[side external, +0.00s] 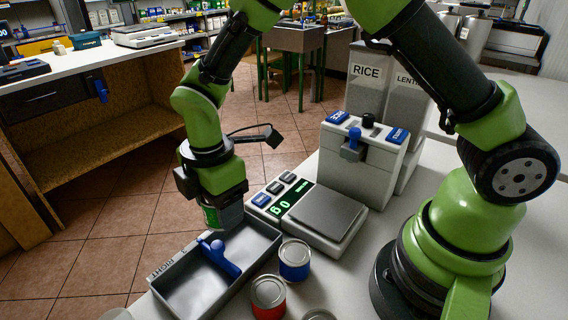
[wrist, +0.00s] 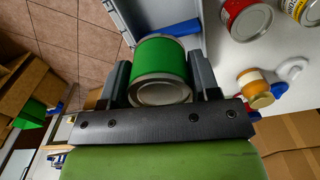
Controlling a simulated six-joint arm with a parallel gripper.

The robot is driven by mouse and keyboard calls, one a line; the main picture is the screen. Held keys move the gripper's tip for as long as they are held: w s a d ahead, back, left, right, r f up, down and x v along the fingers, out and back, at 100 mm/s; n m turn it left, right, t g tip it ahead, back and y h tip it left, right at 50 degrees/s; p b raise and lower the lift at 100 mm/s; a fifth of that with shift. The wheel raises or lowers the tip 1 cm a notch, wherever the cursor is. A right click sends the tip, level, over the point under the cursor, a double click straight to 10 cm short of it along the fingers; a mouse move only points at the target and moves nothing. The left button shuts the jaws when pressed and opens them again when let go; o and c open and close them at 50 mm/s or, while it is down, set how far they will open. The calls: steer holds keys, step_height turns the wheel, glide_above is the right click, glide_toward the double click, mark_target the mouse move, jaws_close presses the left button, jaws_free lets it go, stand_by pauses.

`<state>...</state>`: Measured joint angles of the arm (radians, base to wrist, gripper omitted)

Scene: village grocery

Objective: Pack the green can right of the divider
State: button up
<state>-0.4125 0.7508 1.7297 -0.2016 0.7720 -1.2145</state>
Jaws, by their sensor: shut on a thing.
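The green can (side external: 210,216) is in my gripper (side external: 224,206), over the far end of a grey crate (side external: 187,290). In the wrist view the green can (wrist: 161,55) sits between the two dark fingers of my gripper (wrist: 160,76), which are shut on its sides. A blue divider (side external: 218,258) with a rounded knob stands in the crate; a blue piece of it shows beyond the can in the wrist view (wrist: 182,28). I cannot tell whether the can's bottom is below the rim.
A blue can (side external: 294,262) and a red can (side external: 268,299) stand close beside the crate. A scale (side external: 325,212) with a green display is just behind it. A grey dispenser (side external: 362,170) and the RICE bin (side external: 368,85) stand further back. The floor lies beyond the crate's left side.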

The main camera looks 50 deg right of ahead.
mark_target(198, 290)
steer(key=a+n, duration=0.1)
steer(key=a, duration=0.1)
steer(key=a+f+n, duration=0.1)
steer(key=a, duration=0.2)
steer(key=a+f+n, duration=0.1)
steer(key=a+n, duration=0.1)
steer(key=shift+s+a, duration=0.3)
steer(key=shift+a, duration=0.1)
steer(key=shift+f, duration=3.5)
steer(key=shift+f, duration=0.4)
steer(key=o, duration=1.1)
steer(key=shift+o, duration=0.5)
step_height(198, 290, up, 2)
steer(key=shift+a+r, duration=0.1)
steer(key=shift+r, duration=0.1)
step_height(198, 290, up, 6)
steer(key=shift+f, duration=0.2)
